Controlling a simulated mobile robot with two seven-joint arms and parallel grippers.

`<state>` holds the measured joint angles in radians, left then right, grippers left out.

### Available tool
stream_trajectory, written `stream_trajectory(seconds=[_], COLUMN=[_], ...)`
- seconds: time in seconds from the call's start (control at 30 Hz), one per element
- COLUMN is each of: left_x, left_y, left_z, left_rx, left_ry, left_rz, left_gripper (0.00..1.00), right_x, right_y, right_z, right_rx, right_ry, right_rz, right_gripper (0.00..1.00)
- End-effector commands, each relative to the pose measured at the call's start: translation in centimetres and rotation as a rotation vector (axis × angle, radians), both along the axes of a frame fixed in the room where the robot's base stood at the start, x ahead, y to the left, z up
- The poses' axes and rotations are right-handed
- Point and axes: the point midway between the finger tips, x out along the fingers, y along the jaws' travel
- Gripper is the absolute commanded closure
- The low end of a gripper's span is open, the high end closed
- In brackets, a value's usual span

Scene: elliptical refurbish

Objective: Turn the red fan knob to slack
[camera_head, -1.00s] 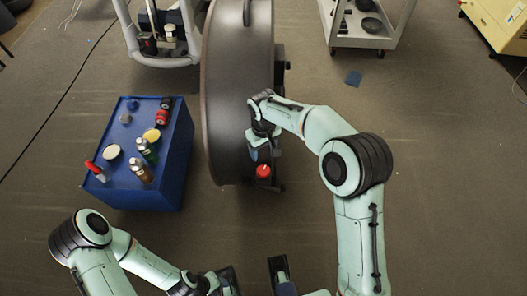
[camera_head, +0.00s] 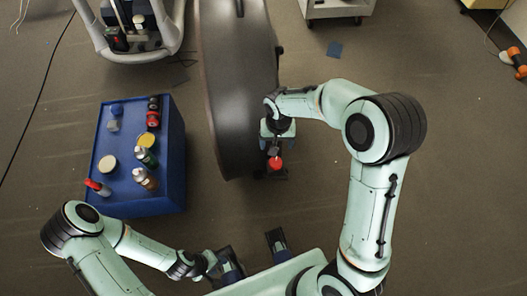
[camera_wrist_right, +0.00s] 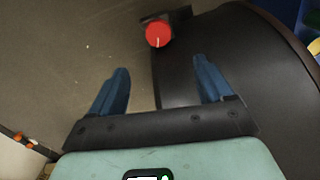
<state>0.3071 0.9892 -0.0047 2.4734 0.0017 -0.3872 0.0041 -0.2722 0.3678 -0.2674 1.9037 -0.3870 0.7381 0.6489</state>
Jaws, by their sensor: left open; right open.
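The red fan knob (camera_head: 275,163) sits low beside the right side of the large dark drum fan (camera_head: 226,90). In the right wrist view the round knob (camera_wrist_right: 158,33) has a short white mark near its lower edge. My right gripper (camera_head: 276,150) is right by the knob in the head view. In the right wrist view its two blue fingers are spread, and the knob shows beyond the gap between the fingertips (camera_wrist_right: 160,64), apart from both. My left gripper (camera_head: 253,254) is open and empty at the bottom centre, away from the fan.
A blue box (camera_head: 172,165) with several cans, bottles and lids on top stands left of the fan. A grey wheeled frame (camera_head: 165,50) is at the upper left, and a white cart (camera_head: 337,9) at the top. The floor right of my right arm is mostly clear.

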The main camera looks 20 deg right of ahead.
Motion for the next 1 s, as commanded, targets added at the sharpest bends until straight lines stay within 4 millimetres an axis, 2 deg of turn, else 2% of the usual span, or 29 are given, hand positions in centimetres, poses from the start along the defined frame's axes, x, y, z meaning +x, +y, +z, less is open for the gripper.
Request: stream_trajectory(seconds=[0.13, 0.27, 0.7, 0.83, 1.0], left_x=[-0.1, -0.1, 0.2, 0.3, 0.4], left_y=[0.0, 0.0, 0.0, 0.0, 0.0], left_z=[0.1, -0.1, -1.0, -1.1, -1.2], left_rx=[0.000, 0.000, 0.001, 0.002, 0.003], left_ry=[0.003, 0.003, -0.012, -0.016, -0.018], left_rz=[-0.001, -0.001, 0.003, 0.003, 0.004], left_gripper=[0.57, 0.57, 0.57, 0.57, 0.57], right_x=[-0.7, -0.8, -0.8, -0.7, -0.7], right_y=[-0.4, -0.4, -0.4, -0.4, -0.4], right_z=[-0.2, -1.5, -10.3, -12.1, -13.3], right_rx=[0.003, 0.001, 0.001, 0.002, 0.003], right_ry=[0.001, 0.005, 0.005, 0.002, 0.001], right_rz=[-0.042, -0.045, -0.042, -0.042, -0.042], right_gripper=[0.20, 0.20, 0.20, 0.20, 0.20])
